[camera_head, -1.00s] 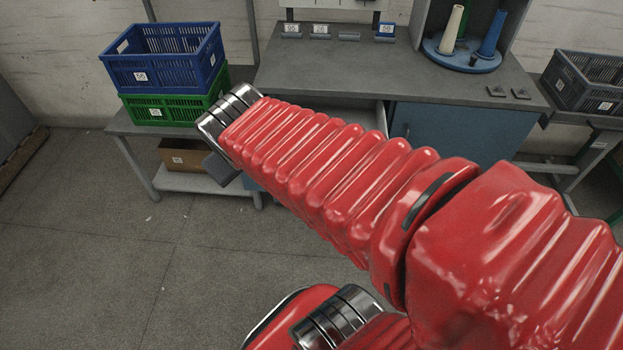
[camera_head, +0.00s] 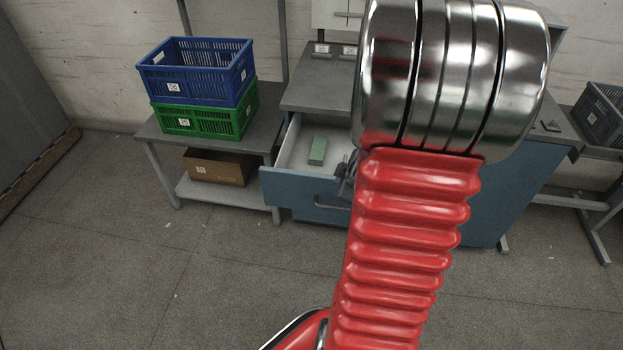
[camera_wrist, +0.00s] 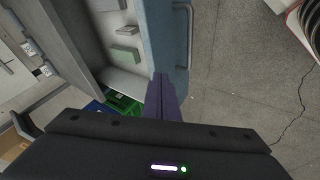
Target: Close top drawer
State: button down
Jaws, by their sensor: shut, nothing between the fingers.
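The top drawer stands open, its blue front (camera_head: 290,192) pulled out from the workbench. It holds a green block (camera_head: 318,151). In the wrist view the drawer front (camera_wrist: 165,35) runs along the upper middle, with its bar handle (camera_wrist: 186,35) on the outer face and the green block (camera_wrist: 125,30) inside. My gripper (camera_head: 347,172) shows as a dark piece near the drawer front, mostly hidden behind my arm. In the wrist view its dark fingers (camera_wrist: 158,80) are together and empty, overlapping the drawer front near its end. I cannot tell whether they touch it.
The workbench top (camera_head: 318,85) is partly hidden by my arm. Left of it a side table carries a blue crate (camera_head: 195,72) on a green crate (camera_head: 205,120), with a cardboard box (camera_head: 220,166) on its lower shelf. The floor (camera_head: 190,260) in front is clear.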

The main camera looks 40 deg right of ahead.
jog(key=shift+n+y, duration=0.4)
jog(key=shift+y, duration=0.5)
jog(key=f, duration=0.1)
jog(key=s+f, duration=0.2)
jog(key=f, duration=0.1)
jog(key=shift+s+a+f, duration=0.1)
jog(key=shift+s+a, duration=0.15)
jog(key=shift+a, duration=0.05)
jog(key=shift+w+f, duration=0.1)
send_near(326, 201)
jog(key=shift+x, duration=2.25)
jog(key=shift+f, duration=0.1)
